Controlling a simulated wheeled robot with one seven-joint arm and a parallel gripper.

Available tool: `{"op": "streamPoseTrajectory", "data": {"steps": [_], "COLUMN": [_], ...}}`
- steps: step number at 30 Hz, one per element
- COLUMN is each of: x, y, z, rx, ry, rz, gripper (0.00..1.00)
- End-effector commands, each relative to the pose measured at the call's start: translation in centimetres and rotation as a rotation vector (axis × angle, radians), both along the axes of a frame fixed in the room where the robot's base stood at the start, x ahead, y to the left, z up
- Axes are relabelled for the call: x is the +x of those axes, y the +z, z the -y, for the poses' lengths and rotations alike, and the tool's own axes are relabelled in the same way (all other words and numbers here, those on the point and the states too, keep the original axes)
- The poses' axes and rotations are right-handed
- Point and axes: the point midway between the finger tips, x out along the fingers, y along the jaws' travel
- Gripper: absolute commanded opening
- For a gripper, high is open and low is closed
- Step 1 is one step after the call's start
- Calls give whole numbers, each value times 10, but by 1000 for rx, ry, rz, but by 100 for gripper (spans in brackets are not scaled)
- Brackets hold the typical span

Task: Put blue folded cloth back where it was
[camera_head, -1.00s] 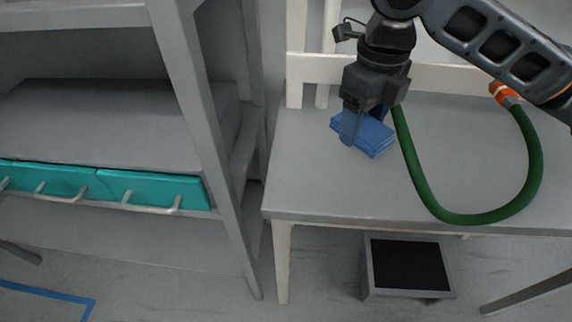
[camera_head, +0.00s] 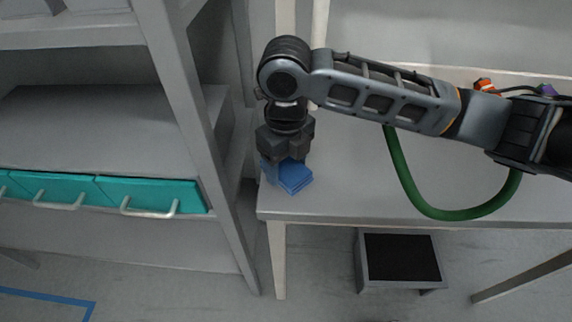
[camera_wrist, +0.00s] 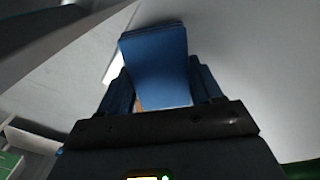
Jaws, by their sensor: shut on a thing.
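The blue folded cloth (camera_head: 295,178) is at the left end of the grey table (camera_head: 350,195) in the head view. My gripper (camera_head: 284,170) is shut on it from above and behind. In the wrist view the cloth (camera_wrist: 157,65) sits between the two blue fingers of my gripper (camera_wrist: 160,90) and extends beyond them. I cannot tell from these views whether the cloth touches the tabletop. Part of the cloth is hidden behind the fingers.
A grey shelf unit (camera_head: 190,100) with teal drawers (camera_head: 150,194) stands close on the left. A black-topped step (camera_head: 402,257) is under the table.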

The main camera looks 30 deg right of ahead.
Motion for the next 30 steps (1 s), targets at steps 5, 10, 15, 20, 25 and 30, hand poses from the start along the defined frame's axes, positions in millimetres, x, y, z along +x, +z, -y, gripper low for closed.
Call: {"op": "streamPoseTrajectory", "data": {"steps": [5, 10, 15, 20, 25, 30], "x": [0, 0, 0, 0, 0, 0], "y": [-16, -16, -21, -19, -19, -19], "z": [0, 0, 0, 0, 0, 0], "rx": [0, 0, 0, 0, 0, 0], "ry": [0, 1, 1, 1, 1, 1], "rz": [0, 1, 0, 0, 0, 0], "gripper": [36, 36, 36, 78, 90, 90]}}
